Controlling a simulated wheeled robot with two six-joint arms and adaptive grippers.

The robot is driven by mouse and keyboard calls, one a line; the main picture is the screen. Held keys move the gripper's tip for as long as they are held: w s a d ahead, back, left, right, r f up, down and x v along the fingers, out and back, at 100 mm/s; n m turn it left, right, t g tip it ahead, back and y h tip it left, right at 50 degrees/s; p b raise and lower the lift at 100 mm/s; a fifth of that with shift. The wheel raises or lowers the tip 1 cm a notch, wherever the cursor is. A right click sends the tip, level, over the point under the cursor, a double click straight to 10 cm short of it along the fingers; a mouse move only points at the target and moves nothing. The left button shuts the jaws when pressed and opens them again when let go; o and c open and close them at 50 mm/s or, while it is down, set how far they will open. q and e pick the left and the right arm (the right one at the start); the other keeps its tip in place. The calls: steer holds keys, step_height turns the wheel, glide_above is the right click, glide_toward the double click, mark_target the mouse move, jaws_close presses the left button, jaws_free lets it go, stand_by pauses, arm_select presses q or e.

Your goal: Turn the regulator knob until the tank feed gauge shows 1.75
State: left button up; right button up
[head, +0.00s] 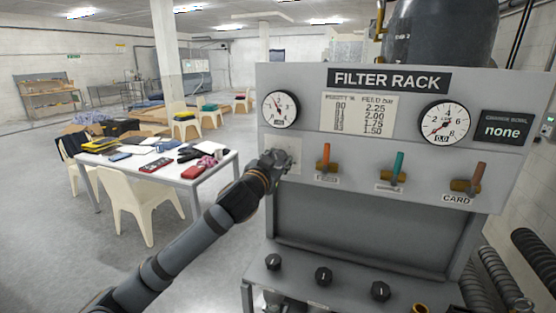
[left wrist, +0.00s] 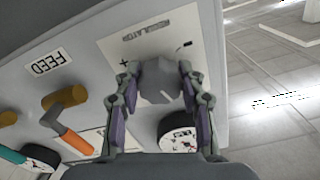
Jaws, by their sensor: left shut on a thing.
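The grey filter rack panel (head: 300,80) stands at the right in the head view. My left gripper (head: 280,161) is at its left side, below the left round gauge (head: 281,109). In the left wrist view, my left gripper (left wrist: 158,75) is shut on the grey faceted regulator knob (left wrist: 160,84), with one finger on each side. The regulator label (left wrist: 147,32) shows beyond it. In the head view the knob is hidden behind the gripper. The left gauge's needle points to the upper left; its value is too small to read. My right gripper is not in view.
Valves with orange (head: 326,155), teal (head: 398,165) and brown (head: 478,177) handles sit right of the knob. A chart (head: 358,114) lists feed values including 1.75. The right gauge (head: 445,119) reads 0.0. A cluttered white table (head: 190,180) stands at the left.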

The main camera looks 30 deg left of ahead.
arm_select(q)
steer(key=o, duration=1.2)
